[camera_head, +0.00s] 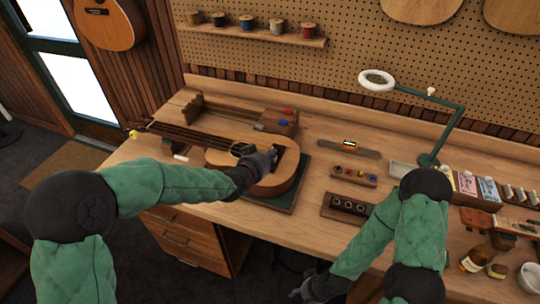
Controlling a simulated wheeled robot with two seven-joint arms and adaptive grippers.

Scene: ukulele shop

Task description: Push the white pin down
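A tan acoustic guitar or ukulele (222,158) lies face up on the wooden workbench, its neck pointing left, its body partly over a dark green mat (285,198). My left gripper (272,156) is over the body near its dark bridge (287,160). It looks very close to the bridge, but I cannot tell whether it touches. No white pin can be made out at the bridge; the gripper and forearm cover part of that area. My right gripper (304,286) is low, in front of the bench's front edge, away from the instrument. The finger openings are too small and dark to read.
A small white piece (181,157) lies below the neck. Behind the body are a tool rack (240,117) and small blocks.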

